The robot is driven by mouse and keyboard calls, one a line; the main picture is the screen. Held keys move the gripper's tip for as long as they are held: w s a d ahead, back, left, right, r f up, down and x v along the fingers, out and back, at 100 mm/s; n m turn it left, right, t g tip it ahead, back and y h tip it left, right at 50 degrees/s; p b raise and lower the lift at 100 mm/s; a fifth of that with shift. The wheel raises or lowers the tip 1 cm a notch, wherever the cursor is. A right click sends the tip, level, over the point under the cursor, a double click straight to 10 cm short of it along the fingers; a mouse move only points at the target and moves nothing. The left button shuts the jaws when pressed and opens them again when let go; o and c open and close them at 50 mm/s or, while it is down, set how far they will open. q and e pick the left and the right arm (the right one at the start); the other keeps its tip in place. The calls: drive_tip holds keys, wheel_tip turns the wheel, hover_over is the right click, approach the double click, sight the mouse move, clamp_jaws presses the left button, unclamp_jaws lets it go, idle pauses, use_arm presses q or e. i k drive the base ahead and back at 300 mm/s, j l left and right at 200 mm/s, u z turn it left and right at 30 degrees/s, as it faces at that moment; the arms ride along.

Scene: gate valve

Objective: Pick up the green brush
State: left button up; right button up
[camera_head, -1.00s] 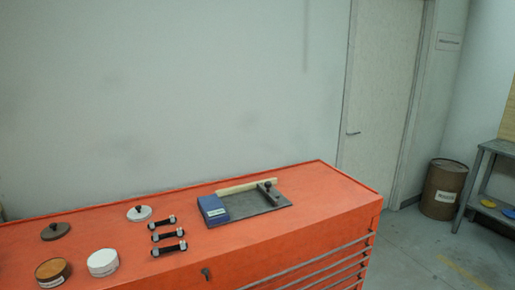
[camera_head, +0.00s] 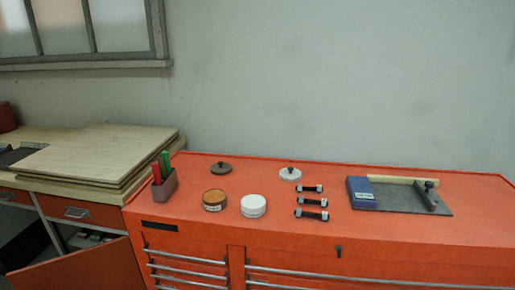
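The green brush (camera_head: 166,162) stands upright in a small grey holder (camera_head: 164,189) near the left end of the red tool cabinet's top (camera_head: 230,179). A red brush (camera_head: 156,173) stands beside it, to its left. Only the upper parts of both show; their lower ends are hidden inside the holder. Neither of my grippers is in view.
On the cabinet top stand a brown-topped jar (camera_head: 214,200), a white jar (camera_head: 253,206), a dark lid (camera_head: 221,168), a white lid (camera_head: 290,174), several black bolts (camera_head: 311,202) and a grey plate (camera_head: 400,199) with a blue box (camera_head: 360,192). Wooden boards (camera_head: 95,152) lie left of the cabinet.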

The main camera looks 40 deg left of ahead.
sight(166, 163)
drive_tip(key=u, duration=1.75)
